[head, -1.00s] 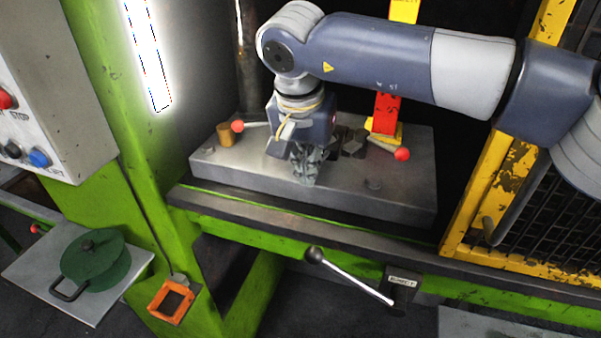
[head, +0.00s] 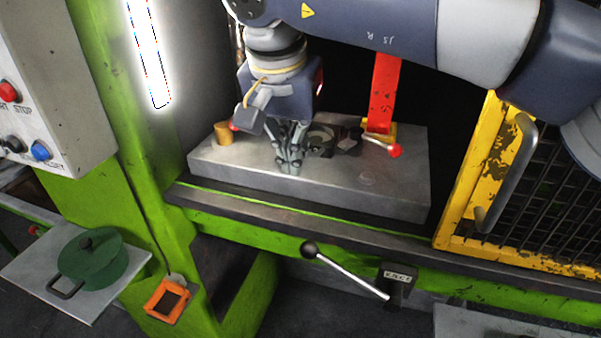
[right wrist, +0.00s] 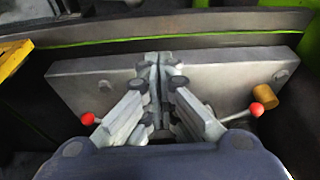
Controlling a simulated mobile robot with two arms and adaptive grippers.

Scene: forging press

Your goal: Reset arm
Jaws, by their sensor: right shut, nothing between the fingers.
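My right arm reaches in from the upper right of the head view. Its gripper (head: 290,158) points down over the grey metal press bed (head: 375,185). The fingers are together with nothing between them. In the right wrist view the same gripper (right wrist: 158,85) shows its closed fingertips above the press bed (right wrist: 225,75). The head view does not make clear whether the fingertips touch the bed. My left gripper is not in view.
A brass cylinder (head: 223,133) and red-knobbed clamps (head: 395,150) sit on the bed. The green frame (head: 145,150) and yellow mesh guard (head: 500,180) flank the opening. A black-knobbed lever (head: 345,273) juts out in front.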

